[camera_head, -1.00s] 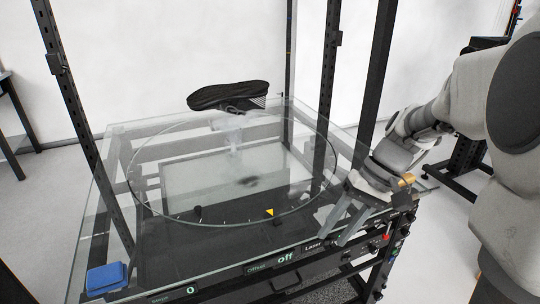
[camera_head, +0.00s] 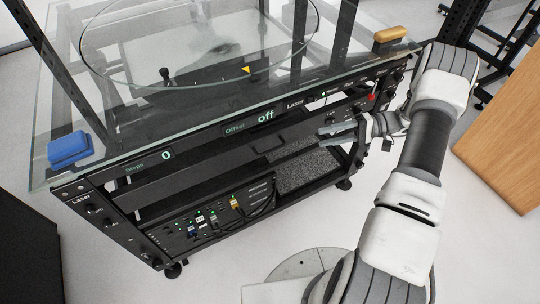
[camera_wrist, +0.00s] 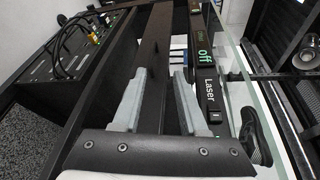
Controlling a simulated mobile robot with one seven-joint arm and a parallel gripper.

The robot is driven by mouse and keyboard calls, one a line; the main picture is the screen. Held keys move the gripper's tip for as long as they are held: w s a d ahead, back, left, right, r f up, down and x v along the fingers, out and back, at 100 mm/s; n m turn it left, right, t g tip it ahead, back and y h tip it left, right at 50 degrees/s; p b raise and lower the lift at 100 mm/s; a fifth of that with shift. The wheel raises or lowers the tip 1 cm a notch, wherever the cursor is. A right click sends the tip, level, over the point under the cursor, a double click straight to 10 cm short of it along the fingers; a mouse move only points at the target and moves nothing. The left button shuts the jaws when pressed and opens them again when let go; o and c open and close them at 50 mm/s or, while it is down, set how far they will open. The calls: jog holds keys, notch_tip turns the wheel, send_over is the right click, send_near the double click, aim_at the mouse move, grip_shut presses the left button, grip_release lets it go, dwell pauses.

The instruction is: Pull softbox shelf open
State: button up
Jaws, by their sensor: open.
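The softbox shelf (camera_head: 215,160) is a long dark panel with a small loop handle (camera_head: 268,145), below the display strip on the front of the turntable rack. It sits roughly flush with the rack. My gripper (camera_head: 324,132) is at the rack's front, to the right of the handle, with its fingers pointing left. In the wrist view, my gripper's two grey fingers (camera_wrist: 158,78) are apart, with nothing clamped between them. A long dark front panel (camera_wrist: 154,48) of the rack runs up the picture beyond the fingers. The handle cannot be clearly made out there.
A glass top (camera_head: 110,120) overhangs the rack, with a blue block (camera_head: 70,150) and a tan block (camera_head: 390,34) at its corners. A lower shelf holds cabled electronics (camera_head: 215,220). A wooden panel (camera_head: 505,140) stands at right.

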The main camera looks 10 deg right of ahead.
aim_at(273, 150)
jog(key=shift+y, duration=0.4)
jog(key=a+f+b, duration=0.1)
jog(key=a, duration=0.4)
jog(key=a+f, duration=0.2)
jog(key=a, duration=0.4)
jog(key=a+f+b, duration=0.1)
jog(key=a, duration=0.4)
jog(key=shift+w+a+f+b, duration=0.15)
jog(key=shift+a+b, duration=0.15)
jog(key=shift+b, duration=0.05)
grip_shut()
dwell(0.5)
